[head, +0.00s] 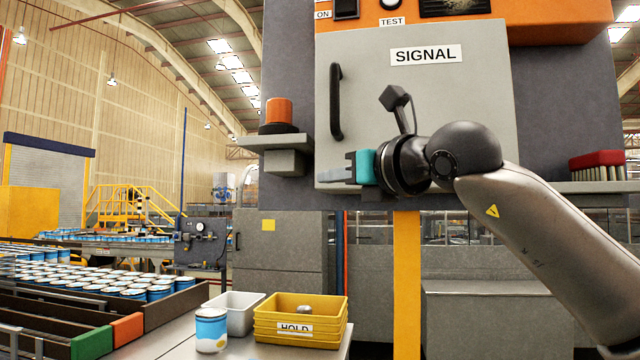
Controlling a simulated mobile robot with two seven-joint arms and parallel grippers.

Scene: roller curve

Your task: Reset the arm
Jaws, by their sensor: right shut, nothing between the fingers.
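My right arm reaches in from the right, and my right gripper (338,176) points left in front of the lower part of the grey cabinet door. Its fingers are shut with nothing between them. The door, labelled SIGNAL (425,55), looks closed and has a black vertical handle (336,102) on its left side, above the gripper. The gripper appears apart from the handle. My left gripper is out of view.
An orange beacon (279,112) stands on a shelf left of the cabinet, and a red brush (598,164) lies on a right shelf. Below, a table holds yellow HOLD trays (335,318), a white bin (238,319) and a can (211,332). Many cans fill the conveyor at left.

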